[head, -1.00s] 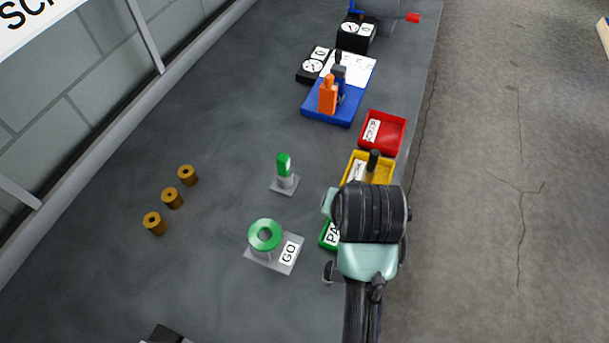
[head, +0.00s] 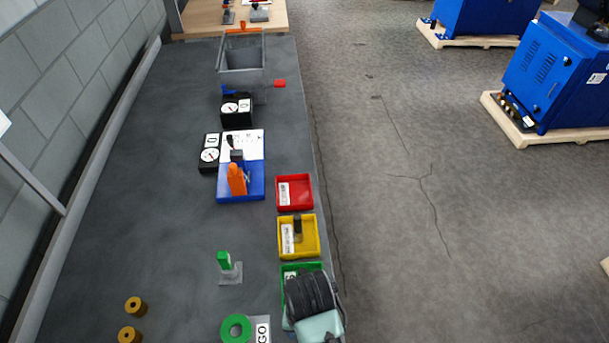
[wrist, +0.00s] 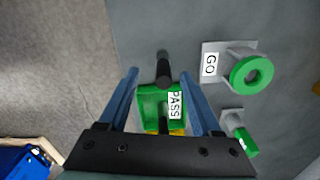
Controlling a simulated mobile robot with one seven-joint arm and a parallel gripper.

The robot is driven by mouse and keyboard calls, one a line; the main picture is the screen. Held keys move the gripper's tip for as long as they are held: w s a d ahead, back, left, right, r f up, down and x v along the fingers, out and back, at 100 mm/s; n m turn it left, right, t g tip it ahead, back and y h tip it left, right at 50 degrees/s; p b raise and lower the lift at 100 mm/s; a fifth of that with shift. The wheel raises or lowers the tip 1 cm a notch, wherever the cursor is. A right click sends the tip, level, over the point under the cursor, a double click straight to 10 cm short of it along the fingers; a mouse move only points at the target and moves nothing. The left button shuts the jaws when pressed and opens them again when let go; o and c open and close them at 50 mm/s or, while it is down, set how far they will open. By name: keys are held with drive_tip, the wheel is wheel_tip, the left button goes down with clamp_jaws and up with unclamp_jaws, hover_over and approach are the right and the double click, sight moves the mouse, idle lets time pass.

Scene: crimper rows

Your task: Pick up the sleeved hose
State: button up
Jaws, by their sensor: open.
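A short dark hose piece (wrist: 163,70) shows in the wrist view at the outer end of the green PASS tray (wrist: 147,92). It lies between the fingertips of my gripper (wrist: 159,74), with a gap on both sides. My gripper is open and empty. A second dark upright piece (head: 297,226) stands in the yellow tray (head: 313,238). I cannot tell which piece bears a sleeve. In the head view my wrist hides part of the green tray (head: 288,268) and the piece at it.
A red tray (head: 306,190) lies beyond the yellow one. The green ring gauge (head: 236,328) by the GO label and a green-topped plug (head: 224,262) stand left. A blue fixture with an orange handle (head: 237,180) is farther back. Brass sleeves (head: 136,306) stand at lower left.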

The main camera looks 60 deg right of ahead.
drive_tip(key=shift+w+f+p, duration=0.2)
drive_tip(key=shift+f+p, duration=0.15)
drive_tip(key=shift+f, duration=1.1)
drive_tip(key=shift+w+f+p, duration=0.2)
drive_tip(key=shift+f+p, duration=0.15)
drive_tip(key=shift+f, duration=1.05)
drive_tip(key=shift+d, duration=0.1)
clamp_jaws()
